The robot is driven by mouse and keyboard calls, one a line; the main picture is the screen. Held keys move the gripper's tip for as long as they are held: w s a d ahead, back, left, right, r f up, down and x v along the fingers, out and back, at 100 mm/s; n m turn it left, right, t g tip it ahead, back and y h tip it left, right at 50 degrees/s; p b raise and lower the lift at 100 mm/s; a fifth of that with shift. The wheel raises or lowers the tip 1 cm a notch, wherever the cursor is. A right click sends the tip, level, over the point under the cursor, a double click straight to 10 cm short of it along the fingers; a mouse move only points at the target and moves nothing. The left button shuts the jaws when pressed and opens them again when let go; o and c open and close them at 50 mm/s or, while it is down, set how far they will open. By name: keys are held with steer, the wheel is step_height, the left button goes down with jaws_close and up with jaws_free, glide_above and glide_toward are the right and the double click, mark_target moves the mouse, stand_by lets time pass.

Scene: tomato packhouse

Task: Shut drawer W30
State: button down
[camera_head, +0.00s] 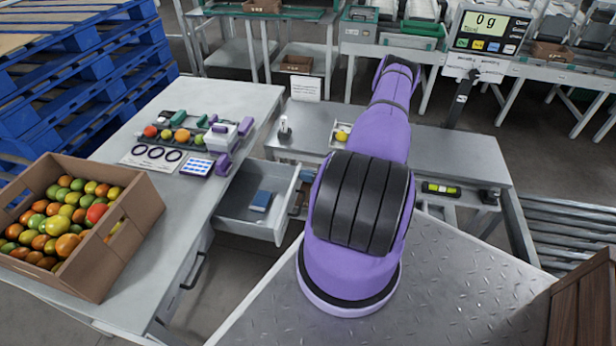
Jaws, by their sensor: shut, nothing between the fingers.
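A grey drawer (232,222) stands pulled out from the right side of the left workbench (150,235). A small blue object (261,201) lies inside it. The drawer's front panel (287,206) faces right, toward my purple and black arm. No W30 label can be read on it. A dark handle (194,271) shows on the cabinet side below and nearer than the open drawer. My arm rises in the middle of the picture and bends away at its top. My gripper is not visible, so its place relative to the drawer cannot be told.
A cardboard box of tomatoes (130,228) stands on the workbench, with rings, a blue-dotted card and small sorted fruit farther back. A grey table (450,160) with a scale display (487,32) stands behind my arm. Blue pallets (85,70) are stacked at left.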

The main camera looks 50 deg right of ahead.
glide_above(260, 181)
steer(key=shift+w, duration=0.15)
stand_by(0.6)
stand_by(0.4)
